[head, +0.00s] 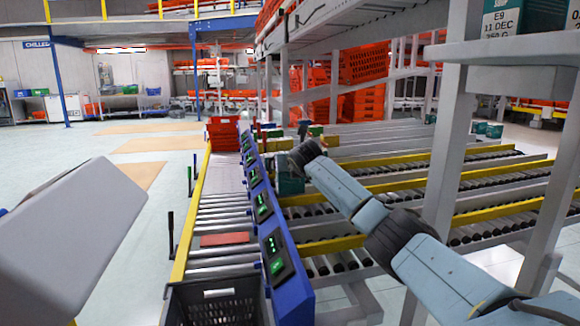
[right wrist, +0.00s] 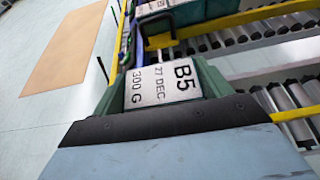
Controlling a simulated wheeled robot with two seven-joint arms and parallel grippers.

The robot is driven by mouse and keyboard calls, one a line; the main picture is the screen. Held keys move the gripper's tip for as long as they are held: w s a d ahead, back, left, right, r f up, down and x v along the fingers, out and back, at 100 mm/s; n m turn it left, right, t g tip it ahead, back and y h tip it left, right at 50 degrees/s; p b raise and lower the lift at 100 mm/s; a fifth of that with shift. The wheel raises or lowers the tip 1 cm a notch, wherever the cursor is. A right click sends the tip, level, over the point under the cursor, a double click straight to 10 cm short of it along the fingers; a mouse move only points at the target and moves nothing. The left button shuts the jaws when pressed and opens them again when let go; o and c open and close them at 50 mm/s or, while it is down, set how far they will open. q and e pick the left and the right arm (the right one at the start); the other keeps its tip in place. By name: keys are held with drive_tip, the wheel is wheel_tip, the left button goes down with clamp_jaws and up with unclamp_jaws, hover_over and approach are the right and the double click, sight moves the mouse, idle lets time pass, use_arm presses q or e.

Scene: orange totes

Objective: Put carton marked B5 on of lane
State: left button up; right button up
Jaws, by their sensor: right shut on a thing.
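The carton marked B5 (right wrist: 163,85) is dark green with a white label reading "B5, 27 DEC, 300 G" in the right wrist view. My right gripper (right wrist: 168,100) is shut on it. In the head view the right arm reaches in from the right to the gripper (head: 303,156), and a teal box (head: 290,184), seemingly this carton, shows just below it, beside the blue rail. It appears to be over the near end of the roller lanes (head: 375,190); whether it touches the rollers I cannot tell. My left arm shows at the left edge, but its gripper is out of view.
A blue rail (head: 291,270) with lit green displays runs between the roller conveyor (head: 212,219) and the lanes. A dark crate (head: 213,305) and an orange tote (head: 223,135) stand on the conveyor. A grey post (head: 449,165) rises beside the right arm.

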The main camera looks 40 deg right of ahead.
drive_tip(key=o, duration=1.3)
drive_tip(key=shift+c, duration=0.2)
use_arm(q)
drive_tip(key=shift+r, duration=0.1)
use_arm(e)
drive_tip(key=shift+s+a+r, duration=0.1)
drive_tip(key=shift+s, duration=0.15)
use_arm(q)
wheel_tip(320, 180, down, 8)
drive_tip(key=s+a+g+y+p, duration=0.2)
drive_tip(key=g, duration=0.3)
drive_tip(key=shift+g, duration=0.4)
use_arm(e)
drive_tip(key=v, duration=1.2)
drive_tip(key=shift+s+a+r, duration=0.2)
drive_tip(key=shift+s, duration=0.1)
use_arm(q)
drive_tip(key=shift+s+a, duration=0.1)
use_arm(e)
drive_tip(key=shift+s, duration=0.1)
